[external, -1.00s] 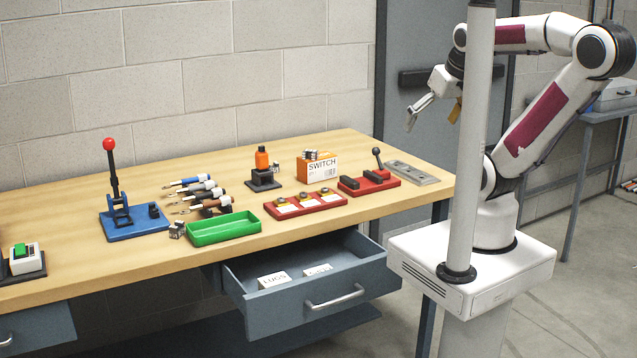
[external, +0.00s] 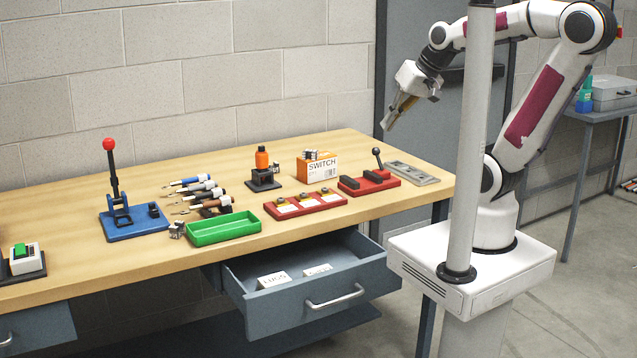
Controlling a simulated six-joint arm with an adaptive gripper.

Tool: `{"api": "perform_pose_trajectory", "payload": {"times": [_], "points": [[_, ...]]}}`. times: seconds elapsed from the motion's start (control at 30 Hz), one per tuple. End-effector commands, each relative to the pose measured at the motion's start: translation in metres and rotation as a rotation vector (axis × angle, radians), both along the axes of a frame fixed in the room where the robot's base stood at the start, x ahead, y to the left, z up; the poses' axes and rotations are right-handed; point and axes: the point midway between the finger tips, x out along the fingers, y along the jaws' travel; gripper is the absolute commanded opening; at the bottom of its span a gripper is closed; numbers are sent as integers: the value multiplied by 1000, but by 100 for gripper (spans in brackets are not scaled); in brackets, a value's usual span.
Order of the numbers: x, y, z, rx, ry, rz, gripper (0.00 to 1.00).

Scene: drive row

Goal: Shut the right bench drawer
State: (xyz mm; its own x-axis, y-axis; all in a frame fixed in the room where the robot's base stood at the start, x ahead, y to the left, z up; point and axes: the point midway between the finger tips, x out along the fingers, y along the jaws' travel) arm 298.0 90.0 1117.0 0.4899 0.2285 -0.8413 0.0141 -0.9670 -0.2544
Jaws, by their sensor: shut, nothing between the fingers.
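The right bench drawer (external: 270,322) is grey-blue and stands pulled out below the bench's front edge. Its silver bar handle (external: 335,299) is on the front panel. Two white labelled cards (external: 274,280) show inside it. My gripper (external: 388,124) is shut and empty, pointing down and to the left. It is in the air above the right end of the bench, well above and apart from the drawer.
The wooden bench top (external: 90,260) carries a green tray (external: 222,229), a red fixture (external: 368,182), an orange SWITCH box (external: 317,169) and a blue lever press (external: 135,220). A pale upright post (external: 470,150) stands in front of my arm. Another drawer (external: 38,330) shows at lower left.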

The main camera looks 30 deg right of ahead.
Motion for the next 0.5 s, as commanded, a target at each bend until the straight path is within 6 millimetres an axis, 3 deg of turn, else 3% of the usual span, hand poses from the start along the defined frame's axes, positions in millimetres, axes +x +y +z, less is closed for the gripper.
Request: {"api": "perform_pose_trajectory", "payload": {"times": [0.2,0.5], "points": [[24,66,-2,161,29,-14,0],[43,154,-10,354,98,-79,0]]}}
